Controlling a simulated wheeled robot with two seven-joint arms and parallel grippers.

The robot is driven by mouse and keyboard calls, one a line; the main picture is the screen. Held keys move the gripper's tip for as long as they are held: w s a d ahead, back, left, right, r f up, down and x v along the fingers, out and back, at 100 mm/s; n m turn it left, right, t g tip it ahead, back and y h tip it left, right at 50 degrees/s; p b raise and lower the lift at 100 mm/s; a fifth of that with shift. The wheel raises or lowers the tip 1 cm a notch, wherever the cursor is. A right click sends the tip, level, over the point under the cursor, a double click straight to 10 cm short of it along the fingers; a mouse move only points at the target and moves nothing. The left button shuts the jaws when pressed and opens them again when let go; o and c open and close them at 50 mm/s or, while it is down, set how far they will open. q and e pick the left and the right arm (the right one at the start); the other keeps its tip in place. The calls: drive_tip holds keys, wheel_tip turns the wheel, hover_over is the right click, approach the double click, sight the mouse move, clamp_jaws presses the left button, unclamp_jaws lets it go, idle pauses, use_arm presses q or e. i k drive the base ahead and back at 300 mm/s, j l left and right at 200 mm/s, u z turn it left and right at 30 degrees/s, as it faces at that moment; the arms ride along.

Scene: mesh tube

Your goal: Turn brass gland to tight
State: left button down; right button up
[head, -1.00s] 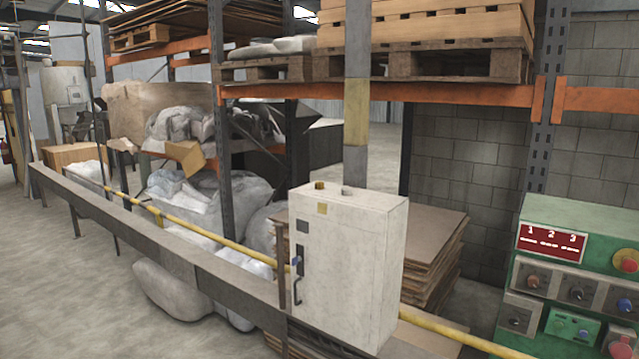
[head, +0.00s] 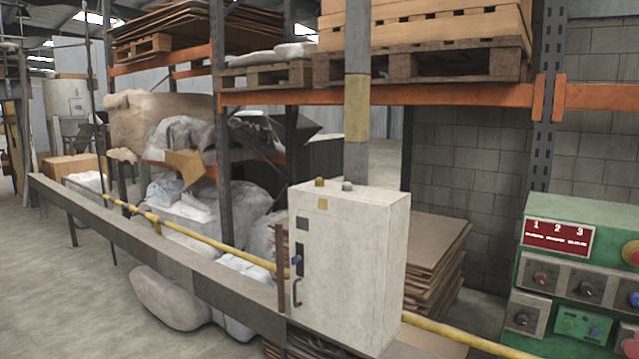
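A small brass-coloured fitting (head: 319,182), which looks like the brass gland, stands on top of a pale box-shaped cabinet (head: 350,270) near the middle of the head view. A grey fitting (head: 347,186) sits just right of it on the same top. The cabinet's front has a dark handle, a dark square and a small yellow label. How tight the brass fitting is, I cannot tell. Neither of my grippers is in view.
A grey beam (head: 150,240) and a yellow pipe (head: 190,233) run left of the cabinet. A green control panel (head: 570,275) with knobs stands at right. Racking with orange beams (head: 450,95) and loaded pallets stands behind. Flat sheets (head: 435,260) are stacked behind the cabinet.

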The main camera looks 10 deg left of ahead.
sight(320, 182)
drive_tip(key=i+j, duration=0.25)
drive_tip(key=i, duration=0.2)
drive_tip(key=i+j, duration=0.2)
drive_tip(key=i, duration=0.25)
drive_tip(key=i+j+u, duration=0.1)
drive_tip(key=i+j, duration=0.15)
drive_tip(key=i, duration=0.2)
drive_tip(key=i+j, duration=0.2)
drive_tip(key=i, duration=0.25)
drive_tip(key=i+j, duration=0.2)
drive_tip(key=i, duration=0.25)
